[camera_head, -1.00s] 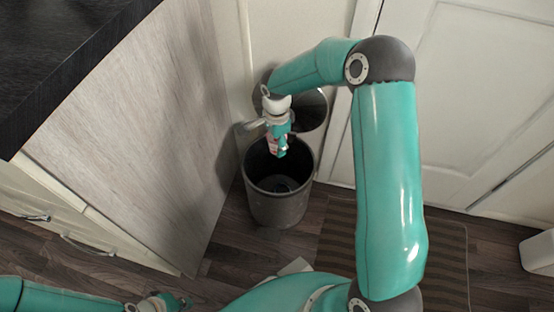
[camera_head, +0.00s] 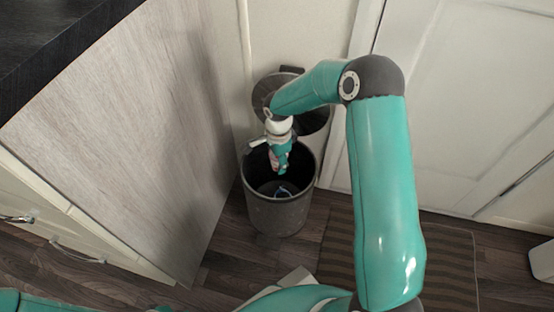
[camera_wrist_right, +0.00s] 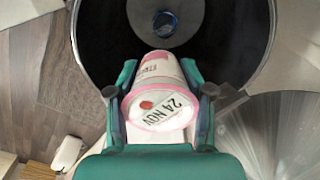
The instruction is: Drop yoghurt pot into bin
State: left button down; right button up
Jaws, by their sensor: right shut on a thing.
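The yoghurt pot (camera_wrist_right: 165,105) is white and pink, with "24 NOV" printed on its lid. My right gripper (camera_head: 281,168) is shut on it, one finger on each side in the right wrist view. In the head view the pot (camera_head: 273,159) is mostly hidden by the gripper. The bin (camera_head: 279,212) is a dark, round, open-topped container on the floor. The pot and fingers are at its mouth; the exact height against the rim is hard to tell.
The round bin lid (camera_head: 312,118) stands open behind the bin. A wooden cabinet panel (camera_head: 150,130) is close on the left, and a white door (camera_head: 470,110) is behind on the right. A small blue thing (camera_wrist_right: 166,22) lies in the bin. A striped mat (camera_head: 450,262) lies at right.

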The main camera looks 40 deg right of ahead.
jog(key=o, duration=1.3)
jog(key=shift+r, duration=0.1)
notch_tip(320, 180, up, 12)
jog(key=shift+f, duration=0.1)
